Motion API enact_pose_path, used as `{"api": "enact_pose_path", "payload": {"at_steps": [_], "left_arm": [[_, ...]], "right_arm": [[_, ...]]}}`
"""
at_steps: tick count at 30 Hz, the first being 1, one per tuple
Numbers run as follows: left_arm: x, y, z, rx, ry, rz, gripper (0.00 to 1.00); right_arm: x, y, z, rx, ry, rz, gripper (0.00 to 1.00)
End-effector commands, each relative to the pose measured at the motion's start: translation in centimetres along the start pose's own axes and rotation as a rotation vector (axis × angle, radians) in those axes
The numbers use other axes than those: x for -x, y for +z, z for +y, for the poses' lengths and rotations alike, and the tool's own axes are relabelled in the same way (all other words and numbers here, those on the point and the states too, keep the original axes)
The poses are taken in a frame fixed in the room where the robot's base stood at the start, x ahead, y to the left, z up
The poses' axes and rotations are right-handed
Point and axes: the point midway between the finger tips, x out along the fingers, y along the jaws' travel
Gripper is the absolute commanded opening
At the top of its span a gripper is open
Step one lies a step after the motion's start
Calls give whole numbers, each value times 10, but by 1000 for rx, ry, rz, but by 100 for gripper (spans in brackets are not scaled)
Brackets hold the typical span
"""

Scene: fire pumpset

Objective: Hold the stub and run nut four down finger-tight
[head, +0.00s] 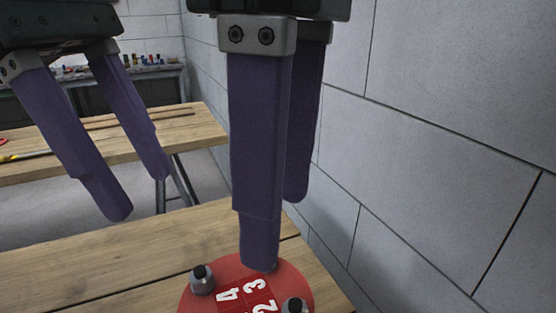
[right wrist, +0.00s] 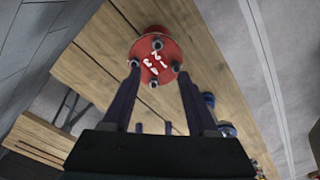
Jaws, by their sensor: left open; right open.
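The red stub flange (head: 196,303) stands at the bottom of the head view, cut off by the frame edge, with white numerals 2, 3 and 4 showing. A nut on a stud (head: 202,280) sits by the 4, another (head: 295,306) by the 2. My right gripper (head: 278,230) is open with purple fingers pointing down; its near fingertip overlaps the flange's far edge, and contact cannot be told. In the right wrist view the whole round flange (right wrist: 147,54) with several nuts lies beyond the open fingers. My left gripper (head: 139,192) is open and empty, left of the flange.
The flange is over a wooden bench (head: 130,262). A second wooden bench (head: 190,128) stands behind, and a shelf with small items (head: 150,68) is at the back. A grey block wall (head: 440,130) closes the right side. Blue round parts (right wrist: 208,100) lie right of the flange.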

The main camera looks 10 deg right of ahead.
Motion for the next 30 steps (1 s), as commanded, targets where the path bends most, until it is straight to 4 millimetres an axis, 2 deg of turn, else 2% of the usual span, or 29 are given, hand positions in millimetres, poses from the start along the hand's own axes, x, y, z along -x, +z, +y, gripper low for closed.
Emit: {"api": "enact_pose_path", "payload": {"at_steps": [3, 7, 15, 21, 30], "left_arm": [[0, 0, 0, 0, 0, 0, 50], [0, 0, 0, 0, 0, 0, 50], [0, 0, 0, 0, 0, 0, 50], [0, 0, 0, 0, 0, 0, 50], [0, 0, 0, 0, 0, 0, 50]], "right_arm": [[1, 7, 3, -13, 19, -43, 59], [-11, 9, 4, -17, 20, -53, 59], [-60, 11, 4, -15, 18, -51, 59], [-87, 12, 5, -15, 19, -49, 59], [-96, 12, 5, -13, 21, -47, 59]]}}
